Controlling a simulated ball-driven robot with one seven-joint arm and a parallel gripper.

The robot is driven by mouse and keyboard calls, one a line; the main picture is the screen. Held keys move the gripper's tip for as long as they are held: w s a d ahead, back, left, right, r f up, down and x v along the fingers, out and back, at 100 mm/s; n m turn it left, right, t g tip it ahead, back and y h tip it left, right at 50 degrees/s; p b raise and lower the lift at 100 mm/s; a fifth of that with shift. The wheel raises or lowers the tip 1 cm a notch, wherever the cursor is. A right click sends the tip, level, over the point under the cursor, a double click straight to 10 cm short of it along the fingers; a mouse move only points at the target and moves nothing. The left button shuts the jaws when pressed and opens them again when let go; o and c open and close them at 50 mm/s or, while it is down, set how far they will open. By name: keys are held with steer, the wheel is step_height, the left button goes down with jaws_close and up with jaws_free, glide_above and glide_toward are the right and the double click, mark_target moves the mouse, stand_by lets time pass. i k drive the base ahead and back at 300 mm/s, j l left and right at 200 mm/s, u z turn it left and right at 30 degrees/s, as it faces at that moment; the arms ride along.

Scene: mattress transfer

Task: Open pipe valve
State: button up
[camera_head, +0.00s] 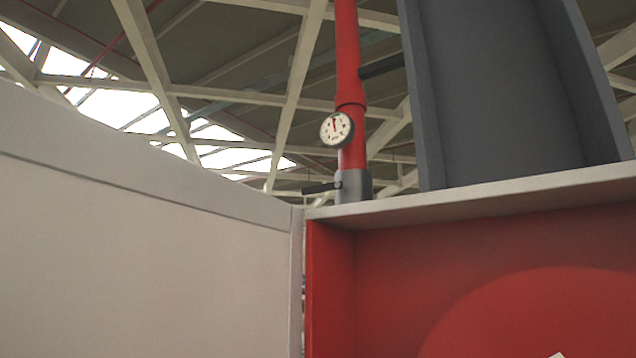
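A red vertical pipe (348,60) rises behind the top edge of a red panel, right of the picture's middle. A round white gauge (337,129) with a dark rim and a red needle sits on the pipe. Below it, a grey valve body (354,186) stands at the pipe's lower end. A dark valve handle (321,187) sticks out roughly level to the left of the valve body. What lies below the valve is hidden behind the panel's ledge. My gripper is not clearly in view; a small pale tip at the bottom right edge is too small to identify.
A white wall panel (140,250) fills the lower left. A red recessed panel (470,270) with a pale top ledge (480,192) fills the lower right. A tall dark grey channel (500,90) stands above the ledge. Free space shows around the handle's left side.

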mark_target(331, 186)
steer(key=k+j+z, duration=0.45)
steer(key=k+j, duration=0.35)
steer(key=j+z, duration=0.15)
steer(key=j, duration=0.4)
steer(key=k+j+z, duration=0.15)
steer(key=j, duration=0.4)
steer(key=j+z, duration=0.15)
steer(key=j, duration=0.35)
steer(key=i+j+z, duration=0.15)
steer(key=j, duration=0.35)
steer(key=j+z, duration=0.15)
steer(key=j, duration=0.4)
steer(key=i+j+z, duration=0.15)
steer(key=j, duration=0.35)
steer(key=i+j+z, duration=0.15)
steer(key=i+j, duration=0.15)
steer(key=i+j+z, duration=0.15)
steer(key=j, duration=0.3)
steer(key=i+j+z, duration=0.2)
steer(key=i+j, duration=0.15)
